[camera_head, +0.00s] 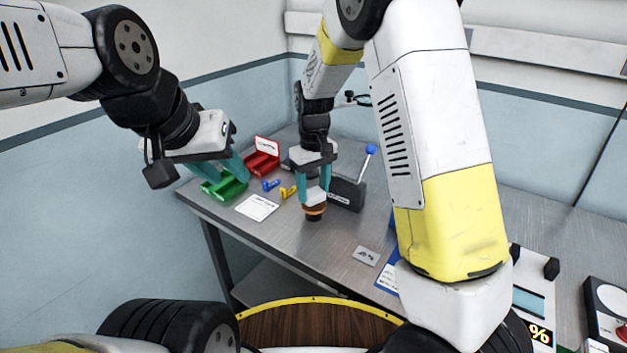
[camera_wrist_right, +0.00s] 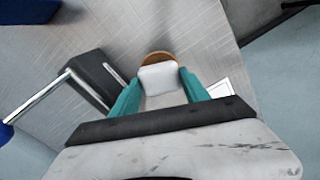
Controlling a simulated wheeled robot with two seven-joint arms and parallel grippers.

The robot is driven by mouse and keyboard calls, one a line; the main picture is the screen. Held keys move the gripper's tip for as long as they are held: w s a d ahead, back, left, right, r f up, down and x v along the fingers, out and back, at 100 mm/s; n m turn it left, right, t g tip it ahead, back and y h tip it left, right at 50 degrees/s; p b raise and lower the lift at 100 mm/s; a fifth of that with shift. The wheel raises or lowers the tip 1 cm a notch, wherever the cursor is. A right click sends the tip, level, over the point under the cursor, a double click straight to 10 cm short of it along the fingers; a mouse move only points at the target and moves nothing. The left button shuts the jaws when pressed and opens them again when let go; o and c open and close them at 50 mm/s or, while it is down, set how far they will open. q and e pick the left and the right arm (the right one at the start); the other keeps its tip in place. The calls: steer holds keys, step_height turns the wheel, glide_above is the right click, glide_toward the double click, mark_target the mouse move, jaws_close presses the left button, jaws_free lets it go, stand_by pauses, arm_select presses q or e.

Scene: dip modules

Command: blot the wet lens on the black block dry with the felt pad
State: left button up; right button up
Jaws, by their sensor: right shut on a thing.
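My right gripper (camera_head: 314,188) is above the table, its teal fingers shut on a pale white block, the felt pad (camera_head: 314,197). In the right wrist view the pad (camera_wrist_right: 160,78) sits between the fingers of the right gripper (camera_wrist_right: 160,92). Directly under it is a brown-orange round rim (camera_head: 314,209) on a small black block (camera_head: 314,216). The pad appears to be on or just over this rim; contact is unclear. The lens surface and any wetness are hidden. My left gripper (camera_head: 222,172) is open and empty, over the green bin.
A green bin (camera_head: 228,188) and a red bin (camera_head: 262,160) stand at the back left. Blue (camera_head: 271,185) and yellow (camera_head: 288,192) parts and a white card (camera_head: 257,207) lie nearby. A dark lever box (camera_head: 346,194) stands close right of the pad. A small grey plate (camera_head: 366,256) lies in front.

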steer(key=shift+r, duration=3.45)
steer(key=shift+f, duration=0.1)
